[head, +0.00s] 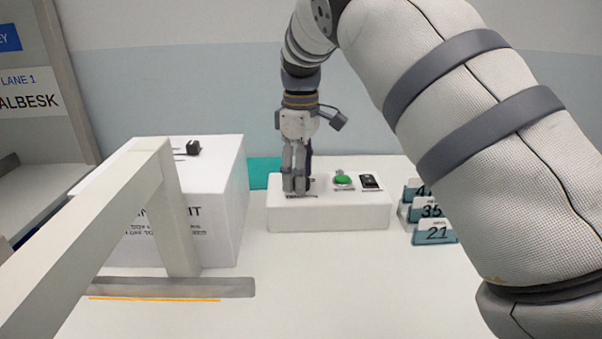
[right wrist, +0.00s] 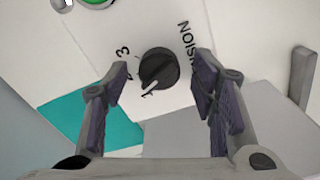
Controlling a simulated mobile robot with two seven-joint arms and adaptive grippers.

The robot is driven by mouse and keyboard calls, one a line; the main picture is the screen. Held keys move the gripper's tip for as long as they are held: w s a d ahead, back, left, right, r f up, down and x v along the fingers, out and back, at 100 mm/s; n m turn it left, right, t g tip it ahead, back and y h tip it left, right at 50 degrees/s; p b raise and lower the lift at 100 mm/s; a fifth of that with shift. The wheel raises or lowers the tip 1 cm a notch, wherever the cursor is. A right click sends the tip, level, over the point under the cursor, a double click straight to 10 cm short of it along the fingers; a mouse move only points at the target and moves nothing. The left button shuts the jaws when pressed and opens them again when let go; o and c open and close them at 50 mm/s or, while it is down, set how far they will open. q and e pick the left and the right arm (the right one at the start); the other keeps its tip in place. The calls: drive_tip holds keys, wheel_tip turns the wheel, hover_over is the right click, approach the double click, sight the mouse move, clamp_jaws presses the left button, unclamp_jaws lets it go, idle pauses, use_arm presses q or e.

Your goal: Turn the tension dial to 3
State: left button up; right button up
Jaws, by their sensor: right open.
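The tension dial (right wrist: 158,68) is a round black knob on the white control box (head: 330,215). In the right wrist view its white pointer is towards the lower left, by what looks like the 1. A 3 is printed at the upper left of the dial, and part of the word TENSION to its right. My right gripper (head: 297,187) points down over the left end of the box and hides the dial in the head view. In the right wrist view its open fingers (right wrist: 166,88) stand either side of the dial, with gaps showing. My left gripper is not in view.
The box also carries a green button (head: 343,180) and a black switch (head: 370,182). Number cards (head: 436,232) stand to the right. A large white box (head: 222,205) and a pale frame (head: 175,215) stand at left. The front middle of the table is clear.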

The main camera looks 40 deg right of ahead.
drive_tip(key=shift+f, duration=0.2)
drive_tip(key=c, duration=1.1)
drive_tip(key=shift+c, duration=0.2)
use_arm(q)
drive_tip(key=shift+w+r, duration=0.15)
use_arm(e)
drive_tip(key=shift+r, duration=0.1)
drive_tip(key=m+p, duration=0.1)
drive_tip(key=m, duration=0.1)
drive_tip(key=shift+r+m, duration=0.1)
drive_tip(key=shift+m, duration=0.3)
drive_tip(key=m, duration=0.2)
drive_tip(key=shift+m, duration=0.4)
drive_tip(key=m, duration=0.3)
drive_tip(key=shift+m+p, duration=0.3)
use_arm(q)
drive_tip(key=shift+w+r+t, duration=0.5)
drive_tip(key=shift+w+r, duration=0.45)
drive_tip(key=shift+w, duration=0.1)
use_arm(e)
drive_tip(key=shift+f+m, duration=0.2)
drive_tip(key=shift+m, duration=1.9)
